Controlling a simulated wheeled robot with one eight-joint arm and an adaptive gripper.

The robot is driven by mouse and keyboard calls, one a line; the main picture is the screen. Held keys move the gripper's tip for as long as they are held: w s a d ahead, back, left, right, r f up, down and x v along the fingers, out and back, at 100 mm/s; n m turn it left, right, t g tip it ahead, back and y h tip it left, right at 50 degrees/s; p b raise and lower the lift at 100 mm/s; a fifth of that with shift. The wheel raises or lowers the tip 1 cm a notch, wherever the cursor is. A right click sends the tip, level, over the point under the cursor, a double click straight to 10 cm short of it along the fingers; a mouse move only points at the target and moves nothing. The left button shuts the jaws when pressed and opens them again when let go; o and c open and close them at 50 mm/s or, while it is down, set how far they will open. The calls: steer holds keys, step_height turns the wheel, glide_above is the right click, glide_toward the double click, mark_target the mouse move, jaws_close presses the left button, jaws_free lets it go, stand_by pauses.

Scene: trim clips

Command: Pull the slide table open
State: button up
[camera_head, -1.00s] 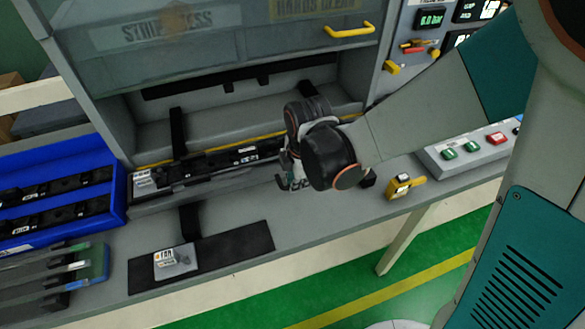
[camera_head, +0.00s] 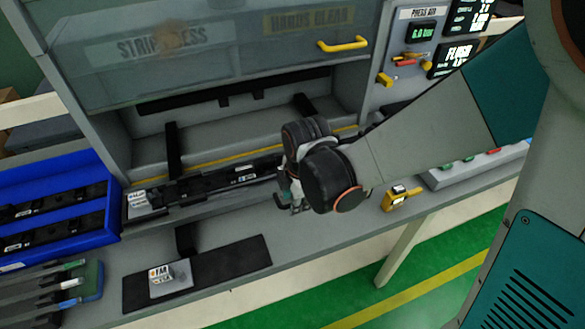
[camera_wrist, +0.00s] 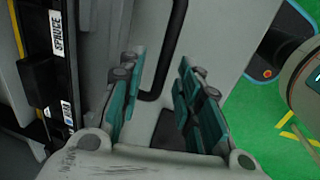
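The slide table (camera_head: 222,194) is a grey plate in the press opening, carrying a long black fixture strip with white labels. It looks pushed in under the raised guard. A black bar handle (camera_wrist: 166,50) at its front shows in the wrist view, running between my fingers; its bent left end (camera_head: 281,203) shows in the head view. My gripper (camera_wrist: 160,90) has its teal fingers apart, one on each side of the bar. I cannot tell whether either finger touches it. In the head view my wrist hides most of the gripper (camera_head: 297,201) and handle.
A dark mat (camera_head: 215,268) with a small labelled grey block (camera_head: 168,279) lies on the bench front. A blue bin (camera_head: 112,200) stands at left. A yellow clip (camera_head: 400,197) and a button box (camera_head: 450,172) are at right. The guard has a yellow handle (camera_head: 343,45).

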step_height(320, 180, up, 8)
steer(key=s, duration=0.1)
steer(key=shift+s+d, duration=0.2)
steer(key=shift+s, duration=0.1)
stand_by(0.4)
steer(key=shift+f, duration=0.1)
